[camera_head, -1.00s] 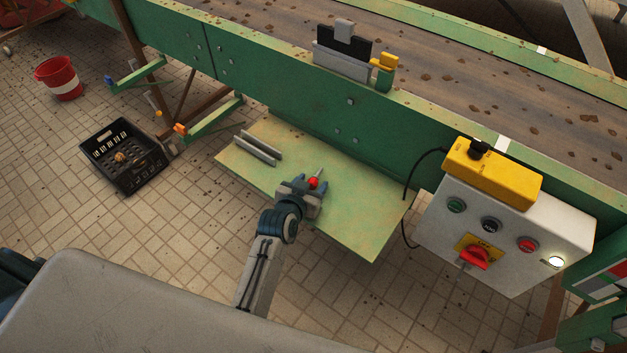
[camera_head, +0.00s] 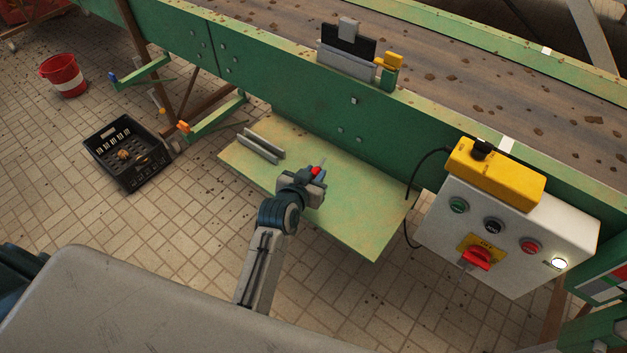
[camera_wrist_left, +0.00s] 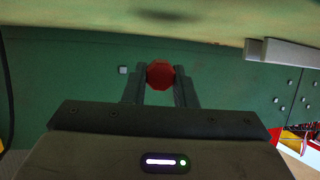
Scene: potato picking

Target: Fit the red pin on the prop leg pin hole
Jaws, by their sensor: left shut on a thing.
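My left gripper (camera_head: 314,173) is shut on the pin's head, above the green-yellow shelf (camera_head: 345,215). In the left wrist view the red head (camera_wrist_left: 160,74) sits between the two fingers of the left gripper (camera_wrist_left: 160,84). The pin's shaft is hidden there behind the head. I cannot make out for sure which part is the prop leg or its pin hole. My right gripper is not in view.
A grey channel bar (camera_head: 260,146) lies on the shelf's left part. The green conveyor side (camera_head: 300,95) rises behind the shelf. A control box (camera_head: 510,232) hangs at right with a black cable. A black crate (camera_head: 128,153) and a red bucket (camera_head: 64,76) stand on the floor at left.

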